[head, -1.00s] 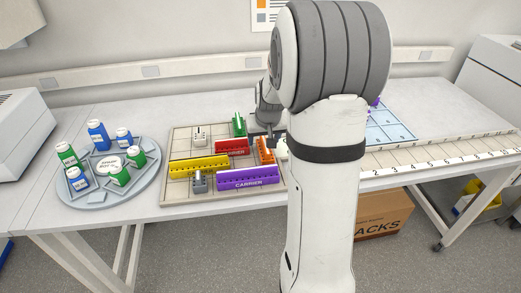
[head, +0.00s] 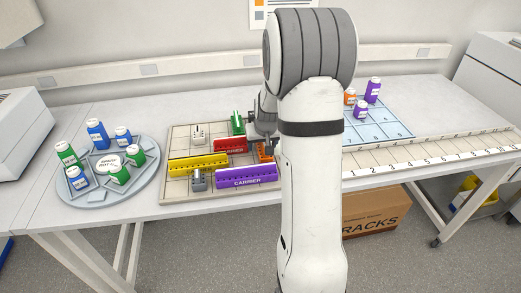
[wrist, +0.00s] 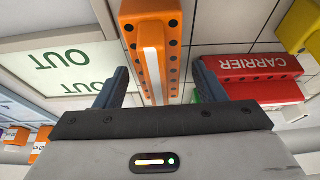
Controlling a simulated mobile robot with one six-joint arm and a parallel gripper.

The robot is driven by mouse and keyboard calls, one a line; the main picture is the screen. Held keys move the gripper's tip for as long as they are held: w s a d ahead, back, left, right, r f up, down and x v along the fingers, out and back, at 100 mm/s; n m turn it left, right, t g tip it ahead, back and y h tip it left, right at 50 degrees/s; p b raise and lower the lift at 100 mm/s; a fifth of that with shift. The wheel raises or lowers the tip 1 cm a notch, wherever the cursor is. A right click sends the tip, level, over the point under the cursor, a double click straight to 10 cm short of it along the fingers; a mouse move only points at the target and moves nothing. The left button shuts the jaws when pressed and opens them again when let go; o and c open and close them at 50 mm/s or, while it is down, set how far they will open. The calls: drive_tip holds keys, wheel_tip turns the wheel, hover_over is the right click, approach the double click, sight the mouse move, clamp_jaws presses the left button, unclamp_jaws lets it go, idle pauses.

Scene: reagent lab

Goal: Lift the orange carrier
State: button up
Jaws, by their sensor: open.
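The orange carrier (head: 265,151) stands at the right side of the gridded board in the head view, partly hidden behind my arm and gripper. In the wrist view the orange carrier (wrist: 172,70) runs lengthwise between my two fingers, with a pale bar along it and a row of dark holes. My gripper (wrist: 161,82) is open, one finger on each side of the carrier. Gaps show on both sides, wider on the right. In the head view my gripper (head: 262,139) is over the carrier, its fingertips hard to make out.
The red carrier (head: 231,145) is close by on the left, with a green one (head: 238,124) behind. A purple carrier (head: 246,177) lies in front and a yellow one (head: 198,165) farther left. A round bottle tray (head: 85,188) is far left; a blue mat (head: 385,132) is right.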

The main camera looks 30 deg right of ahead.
drive_tip(key=shift+f+b, duration=0.25)
drive_tip(key=shift+b, duration=0.05)
idle(0.4)
drive_tip(key=c, duration=1.1)
